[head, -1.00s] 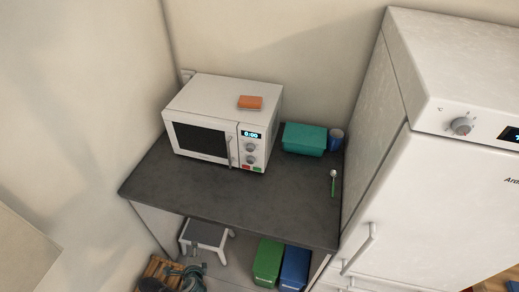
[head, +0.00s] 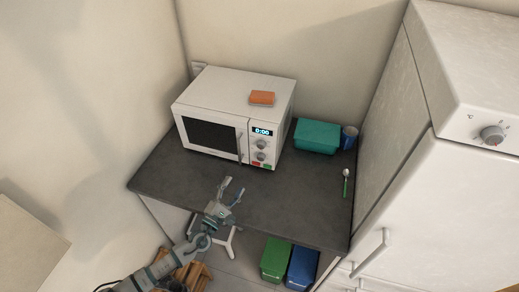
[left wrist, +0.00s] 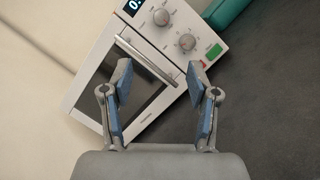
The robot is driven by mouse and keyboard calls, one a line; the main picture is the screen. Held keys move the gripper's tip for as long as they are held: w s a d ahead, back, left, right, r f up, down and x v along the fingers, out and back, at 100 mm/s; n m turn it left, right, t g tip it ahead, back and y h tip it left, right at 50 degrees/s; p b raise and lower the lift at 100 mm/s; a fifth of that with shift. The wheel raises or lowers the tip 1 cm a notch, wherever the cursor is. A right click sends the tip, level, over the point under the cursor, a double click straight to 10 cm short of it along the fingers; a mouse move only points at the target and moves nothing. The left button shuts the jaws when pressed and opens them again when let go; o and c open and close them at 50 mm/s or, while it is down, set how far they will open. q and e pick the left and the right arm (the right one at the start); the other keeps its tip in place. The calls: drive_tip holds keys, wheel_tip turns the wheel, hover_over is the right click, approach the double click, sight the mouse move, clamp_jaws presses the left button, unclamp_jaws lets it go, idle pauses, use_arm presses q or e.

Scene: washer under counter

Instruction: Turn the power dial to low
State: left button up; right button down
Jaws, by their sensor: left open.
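A white microwave (head: 210,133) stands on the dark counter, with a display reading 0:00 and two round dials on its right-hand panel. The upper dial (head: 262,144) and lower dial (head: 260,156) also show in the left wrist view as an outer dial (left wrist: 161,17) and a dial nearer the green button (left wrist: 186,42). I cannot read which is the power dial. My left gripper (head: 233,187) is open and empty, in front of the microwave and apart from it. In the left wrist view the open fingers (left wrist: 160,90) frame the microwave's door and handle. My right gripper is not in view.
An orange sponge (head: 262,97) lies on the microwave. A teal box (head: 317,136), a blue cup (head: 349,137) and a green-handled spoon (head: 345,183) are at the counter's right. The counter (head: 290,205) is clear in front. A white fridge (head: 415,200) stands at right.

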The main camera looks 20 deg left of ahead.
use_arm(q)
drive_tip(key=m, duration=0.1)
drive_tip(key=p, duration=0.2)
approach(259, 147)
drive_tip(key=shift+h, duration=0.3)
drive_tip(key=x, duration=0.7)
drive_tip(key=shift+w+d, duration=0.15)
drive_tip(key=shift+w, duration=0.25)
drive_tip(key=shift+w+d, duration=0.2)
drive_tip(key=shift+w, duration=0.3)
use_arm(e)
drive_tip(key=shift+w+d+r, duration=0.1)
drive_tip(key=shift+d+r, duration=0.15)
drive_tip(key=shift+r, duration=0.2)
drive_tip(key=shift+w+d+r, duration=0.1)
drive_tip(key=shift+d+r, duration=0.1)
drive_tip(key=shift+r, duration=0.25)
use_arm(q)
drive_tip(key=shift+a, duration=0.1)
drive_tip(key=c, duration=0.4)
clamp_jaws()
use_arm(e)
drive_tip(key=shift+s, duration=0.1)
